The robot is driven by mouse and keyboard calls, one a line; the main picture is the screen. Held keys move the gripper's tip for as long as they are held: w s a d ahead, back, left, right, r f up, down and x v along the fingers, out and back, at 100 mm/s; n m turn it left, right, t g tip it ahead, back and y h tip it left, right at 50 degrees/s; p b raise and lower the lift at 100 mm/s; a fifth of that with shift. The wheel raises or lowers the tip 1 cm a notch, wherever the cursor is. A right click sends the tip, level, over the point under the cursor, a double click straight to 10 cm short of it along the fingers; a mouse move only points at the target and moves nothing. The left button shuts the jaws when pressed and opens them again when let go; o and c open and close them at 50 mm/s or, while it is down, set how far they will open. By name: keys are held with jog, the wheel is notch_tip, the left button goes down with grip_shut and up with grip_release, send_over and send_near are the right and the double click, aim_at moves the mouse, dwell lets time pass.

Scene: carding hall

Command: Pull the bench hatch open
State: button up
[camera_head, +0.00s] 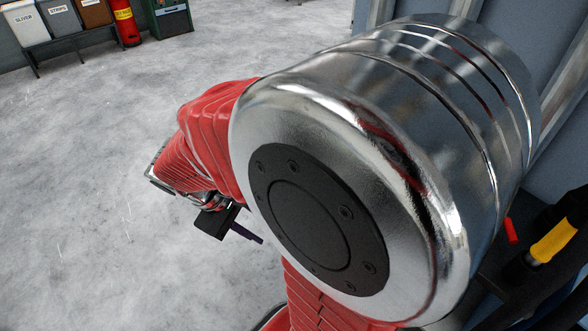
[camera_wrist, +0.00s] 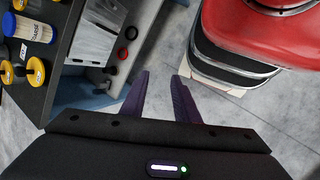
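My gripper (camera_wrist: 160,74) is open and empty in the wrist view, with a clear gap between its two dark purple fingers. In the head view my gripper (camera_head: 252,236) hangs over the pale floor, partly hidden by my arm. A bench (camera_wrist: 68,60) with a dark top is at the left of the wrist view. I cannot tell which part is the hatch. The fingers are apart from the panels, to their lower right.
Yellow-capped spools or jars (camera_wrist: 36,70) and a labelled container (camera_wrist: 33,28) stand on the bench top. In the head view, labelled bins (camera_head: 60,17), a red cylinder (camera_head: 126,22) and a green cabinet (camera_head: 172,18) stand far back. The grey floor (camera_head: 90,170) between is clear.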

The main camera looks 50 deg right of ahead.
jog(key=s+d+f+n+g+h, duration=0.1)
jog(key=d+f+n+h, duration=0.5)
jog(key=f, duration=0.5)
jog(key=s+d+f+n+g+h, duration=0.1)
jog(key=d+f+n+g+h, duration=0.1)
jog(key=d+f+n+h, duration=0.4)
jog(key=d+f, duration=0.5)
jog(key=shift+f, duration=0.35)
jog(key=shift+s, duration=0.15)
jog(key=x, duration=1.3)
jog(key=shift+s+d+r, duration=0.2)
jog(key=shift+s+d, duration=0.05)
jog(key=shift+d, duration=0.05)
jog(key=shift+c, duration=0.3)
grip_shut()
